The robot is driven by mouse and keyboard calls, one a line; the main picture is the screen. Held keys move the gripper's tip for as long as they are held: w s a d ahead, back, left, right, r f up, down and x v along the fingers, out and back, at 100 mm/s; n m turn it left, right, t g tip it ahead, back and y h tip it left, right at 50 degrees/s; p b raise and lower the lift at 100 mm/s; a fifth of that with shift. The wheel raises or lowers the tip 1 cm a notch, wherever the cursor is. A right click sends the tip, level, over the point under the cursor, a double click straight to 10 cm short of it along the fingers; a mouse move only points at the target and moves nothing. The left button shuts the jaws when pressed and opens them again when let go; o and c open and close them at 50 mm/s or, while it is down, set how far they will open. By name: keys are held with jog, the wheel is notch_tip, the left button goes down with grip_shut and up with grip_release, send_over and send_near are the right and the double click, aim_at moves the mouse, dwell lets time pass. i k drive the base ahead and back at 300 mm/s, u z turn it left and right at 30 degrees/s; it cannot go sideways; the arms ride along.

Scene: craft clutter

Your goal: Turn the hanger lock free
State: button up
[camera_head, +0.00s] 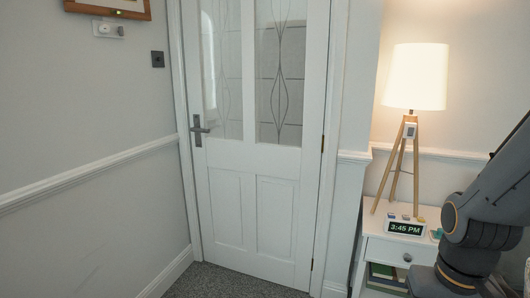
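A small white plate with a rounded fitting (110,29) is on the left wall, just under the bottom edge of a wooden picture frame (112,9). The frame is cut off by the top of the view. The fitting may be the hanger lock, but it is too small to tell for sure or to read how it is turned. My gripper is not in view. Only links of my arm show at the lower right, far from the frame.
A white door (228,215) with glass panes and a grey handle (199,130) is shut. A dark switch (157,59) is beside it. A white nightstand (391,251) with a lit lamp (416,76) and a clock (405,227) stands close to my arm. The visible carpet is clear.

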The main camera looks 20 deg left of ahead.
aim_at(120, 29)
jog(key=i, duration=0.25)
jog(key=u, duration=1)
jog(key=i, duration=0.4)
jog(key=u, duration=0.3)
jog(key=i, duration=2)
jog(key=z, duration=0.15)
